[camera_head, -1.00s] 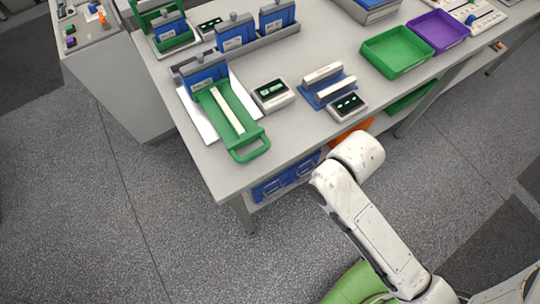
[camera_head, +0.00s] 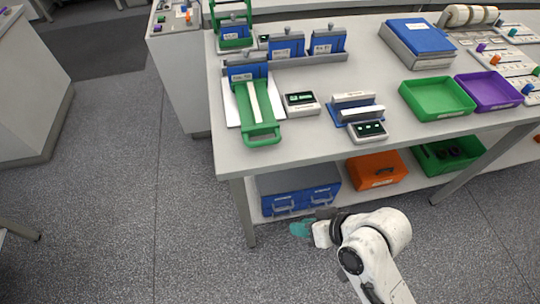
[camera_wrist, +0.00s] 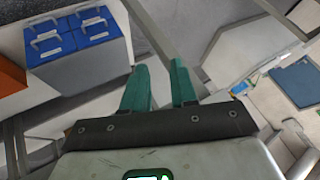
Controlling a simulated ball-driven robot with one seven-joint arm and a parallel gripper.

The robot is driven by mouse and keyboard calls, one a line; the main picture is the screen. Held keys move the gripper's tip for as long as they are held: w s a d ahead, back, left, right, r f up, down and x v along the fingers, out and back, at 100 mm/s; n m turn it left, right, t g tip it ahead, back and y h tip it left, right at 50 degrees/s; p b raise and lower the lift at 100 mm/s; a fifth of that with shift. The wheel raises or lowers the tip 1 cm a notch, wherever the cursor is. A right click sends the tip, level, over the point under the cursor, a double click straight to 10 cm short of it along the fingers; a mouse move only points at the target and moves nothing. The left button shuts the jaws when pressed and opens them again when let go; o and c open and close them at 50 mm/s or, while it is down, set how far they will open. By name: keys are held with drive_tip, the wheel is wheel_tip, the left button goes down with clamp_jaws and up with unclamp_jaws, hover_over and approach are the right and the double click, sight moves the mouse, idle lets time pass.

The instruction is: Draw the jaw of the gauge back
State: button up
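The gauge is most likely the blue-based device (camera_head: 342,118) on the table, with two pale parallel bars and a small dark display in front. The front bar (camera_head: 362,114) looks like a jaw, with a narrow gap to the rear bar (camera_head: 354,99); I cannot tell which bar slides. My gripper (camera_head: 300,228) is low, below the table's front edge, well apart from the gauge. In the wrist view its two teal fingers (camera_wrist: 160,72) stand apart with nothing between them. The gauge is not clearly identifiable in the wrist view.
A small display unit (camera_head: 301,104) and a green-handled tray (camera_head: 263,133) stand left of the gauge. Green (camera_head: 437,99) and purple (camera_head: 489,92) trays lie right. Blue cases (camera_head: 300,201) and an orange box (camera_head: 377,170) sit on the lower shelf near my gripper. Open floor lies in front.

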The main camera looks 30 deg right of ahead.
sight(268, 157)
drive_tip(key=w+r+m+t+b, duration=0.1)
drive_tip(key=w+r+m+t, duration=0.2)
drive_tip(key=w+m+t, duration=0.1)
drive_tip(key=w+r+m+t+h, duration=0.1)
drive_tip(key=w+r+m+t, duration=0.2)
drive_tip(key=w, duration=0.4)
drive_tip(key=w+r+m+t+h+b, duration=0.1)
drive_tip(key=w+r+m+t, duration=0.2)
drive_tip(key=w+m+t, duration=0.3)
drive_tip(key=shift+w+d+m+b, duration=0.2)
drive_tip(key=shift+d+m+b, duration=0.15)
drive_tip(key=shift+m, duration=0.35)
drive_tip(key=shift+w+a, duration=0.1)
drive_tip(key=shift+w, duration=0.65)
drive_tip(key=shift+f, duration=0.1)
clamp_jaws()
